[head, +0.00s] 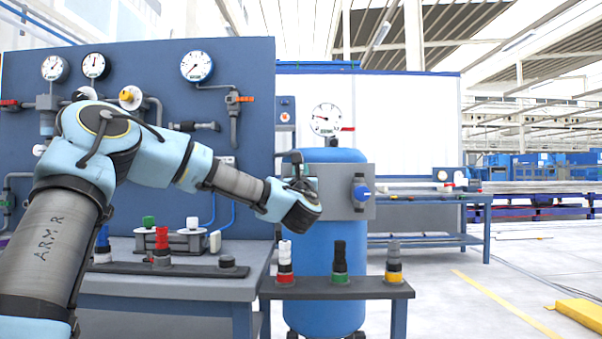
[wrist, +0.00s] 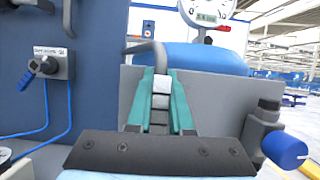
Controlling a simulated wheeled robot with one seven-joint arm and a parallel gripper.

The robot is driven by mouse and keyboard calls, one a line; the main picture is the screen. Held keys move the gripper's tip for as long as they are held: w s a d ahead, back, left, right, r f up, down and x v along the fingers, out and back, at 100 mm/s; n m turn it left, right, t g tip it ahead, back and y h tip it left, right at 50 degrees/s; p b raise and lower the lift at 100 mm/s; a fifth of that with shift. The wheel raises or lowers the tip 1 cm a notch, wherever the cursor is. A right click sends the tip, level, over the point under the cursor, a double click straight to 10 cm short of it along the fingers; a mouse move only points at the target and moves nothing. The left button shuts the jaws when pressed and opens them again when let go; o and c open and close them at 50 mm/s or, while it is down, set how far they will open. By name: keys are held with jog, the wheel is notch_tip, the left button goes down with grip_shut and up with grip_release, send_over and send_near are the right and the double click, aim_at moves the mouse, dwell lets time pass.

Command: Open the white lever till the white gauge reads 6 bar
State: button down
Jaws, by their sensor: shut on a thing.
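The white lever (wrist: 160,84) is between the teal fingers of my gripper (wrist: 160,100) in the wrist view, and the gripper is shut on it. In the head view my gripper (head: 298,182) is at the left part of the grey panel on the blue tank, and my wrist hides most of the lever. The white gauge (head: 325,119) stands above the tank. Its needle points left, but the numbers are too small to read. In the wrist view the gauge (wrist: 207,10) is cut off by the top edge, with a small display showing.
A blue-handled valve (head: 361,193) is on the right of the grey panel (wrist: 215,100). A bench (head: 335,289) with several stacked pipe pieces stands in front of the tank (head: 330,245). A blue board (head: 250,60) with other gauges is at left. Open floor lies at right.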

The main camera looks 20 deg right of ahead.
jog(key=shift+f, duration=0.1)
jog(key=c, duration=0.8)
grip_release()
jog(key=v, duration=1.1)
jog(key=shift+b, duration=0.3)
